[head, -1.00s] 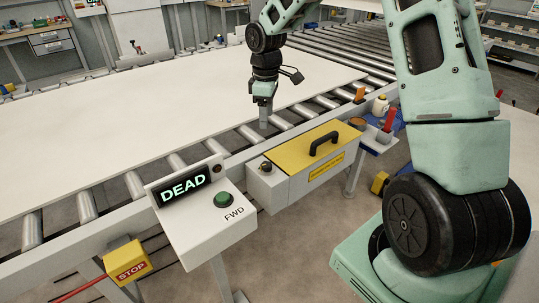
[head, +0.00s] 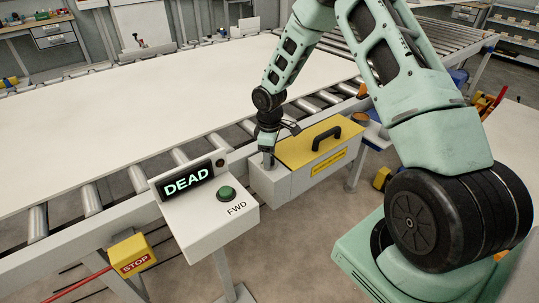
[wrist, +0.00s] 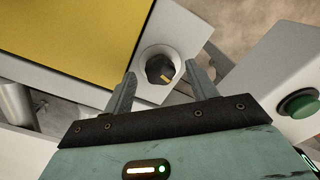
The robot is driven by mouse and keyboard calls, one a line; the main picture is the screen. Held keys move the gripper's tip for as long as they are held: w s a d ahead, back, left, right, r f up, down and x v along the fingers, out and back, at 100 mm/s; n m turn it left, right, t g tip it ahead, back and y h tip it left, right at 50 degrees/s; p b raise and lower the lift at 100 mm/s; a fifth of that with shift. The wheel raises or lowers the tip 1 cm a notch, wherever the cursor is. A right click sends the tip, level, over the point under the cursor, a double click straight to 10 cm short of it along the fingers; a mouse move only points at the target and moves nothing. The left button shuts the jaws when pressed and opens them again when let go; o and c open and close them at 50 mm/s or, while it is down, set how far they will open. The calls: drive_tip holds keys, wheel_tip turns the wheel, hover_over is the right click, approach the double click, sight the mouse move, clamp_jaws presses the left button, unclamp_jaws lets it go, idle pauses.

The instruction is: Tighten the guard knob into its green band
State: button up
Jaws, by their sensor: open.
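The guard knob (wrist: 160,68) is a dark round knob with a yellow mark, on a pale round dial at the grey end of the guard box (head: 285,184). The yellow guard lid (head: 306,142) with a black handle lies beside it. My gripper (wrist: 161,72) is open above the knob in the wrist view, its two fingers on either side of the knob in the picture. I cannot tell whether they reach down around it. In the head view my gripper (head: 268,160) hides the knob. I cannot make out a green band on the dial.
A console with a "DEAD" display (head: 186,185) and a green FWD button (head: 227,193) stands left of the guard box. A yellow STOP box (head: 131,255) hangs further left. The roller conveyor with a large white sheet (head: 150,110) runs behind.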

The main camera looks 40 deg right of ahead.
drive_tip(key=shift+f, duration=0.3)
drive_tip(key=c, duration=1)
drive_tip(key=m, duration=0.5)
drive_tip(key=shift+b, duration=0.3)
drive_tip(key=o, duration=1)
wheel_tip(320, 180, up, 18)
drive_tip(key=b, duration=0.1)
drive_tip(key=shift+f, duration=0.25)
